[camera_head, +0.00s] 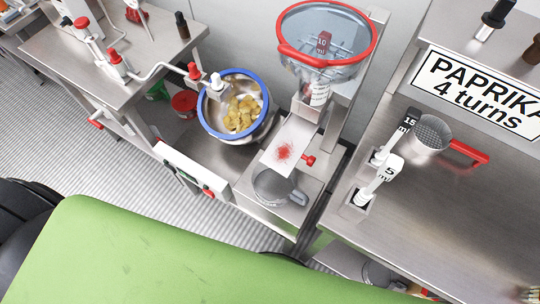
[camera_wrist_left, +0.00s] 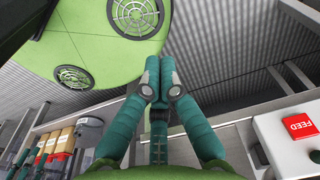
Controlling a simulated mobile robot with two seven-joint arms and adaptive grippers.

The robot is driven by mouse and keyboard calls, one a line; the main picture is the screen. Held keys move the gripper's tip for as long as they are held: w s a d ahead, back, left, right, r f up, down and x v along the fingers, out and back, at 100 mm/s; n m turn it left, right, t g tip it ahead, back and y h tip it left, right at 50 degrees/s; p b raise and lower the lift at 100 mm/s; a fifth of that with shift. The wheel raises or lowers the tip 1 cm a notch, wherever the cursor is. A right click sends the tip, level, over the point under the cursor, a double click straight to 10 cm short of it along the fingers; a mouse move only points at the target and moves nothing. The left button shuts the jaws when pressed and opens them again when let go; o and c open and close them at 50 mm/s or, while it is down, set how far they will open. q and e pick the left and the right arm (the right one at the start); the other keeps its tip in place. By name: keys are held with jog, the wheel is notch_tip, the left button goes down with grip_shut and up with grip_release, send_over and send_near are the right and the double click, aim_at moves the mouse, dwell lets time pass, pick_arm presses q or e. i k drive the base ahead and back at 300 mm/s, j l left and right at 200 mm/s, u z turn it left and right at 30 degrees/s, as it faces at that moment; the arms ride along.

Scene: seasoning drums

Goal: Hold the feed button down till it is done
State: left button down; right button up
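In the left wrist view a white panel (camera_wrist_left: 290,150) stands at the right edge, with a red square marked FEED (camera_wrist_left: 302,126) on it. A bit of green shows just below that square, cut off by the frame. In the head view the white control box (camera_head: 180,172) sits on the front of the drum bench, with small red and green parts. My left gripper (camera_wrist_left: 158,72) has its green fingers together and empty, left of the panel and apart from it. My left gripper is not in the head view. My right gripper is in neither view.
A blue-rimmed drum (camera_head: 205,110) holds yellow chips. A red-rimmed clear hopper (camera_head: 290,55) stands above a chute (camera_head: 288,140) with red powder, and a grey jug (camera_head: 272,187) is below. A right-hand bench (camera_head: 430,210) carries a sieve (camera_head: 432,135) and measuring scoops. A PAPRIKA sign (camera_head: 480,95) reads 4 turns.

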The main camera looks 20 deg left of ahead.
aim_at(208, 192)
jog(key=l+u, duration=0.15)
jog(key=u, duration=0.35)
jog(key=k+l+u, duration=0.1)
jog(key=u, duration=0.4)
jog(key=k+u, duration=0.2)
jog(key=u, duration=0.3)
jog(key=k+j, duration=0.1)
jog(key=j, duration=0.6)
jog(key=k+j+u, duration=0.15)
jog(key=j, duration=1.25)
jog(key=k+u, duration=0.05)
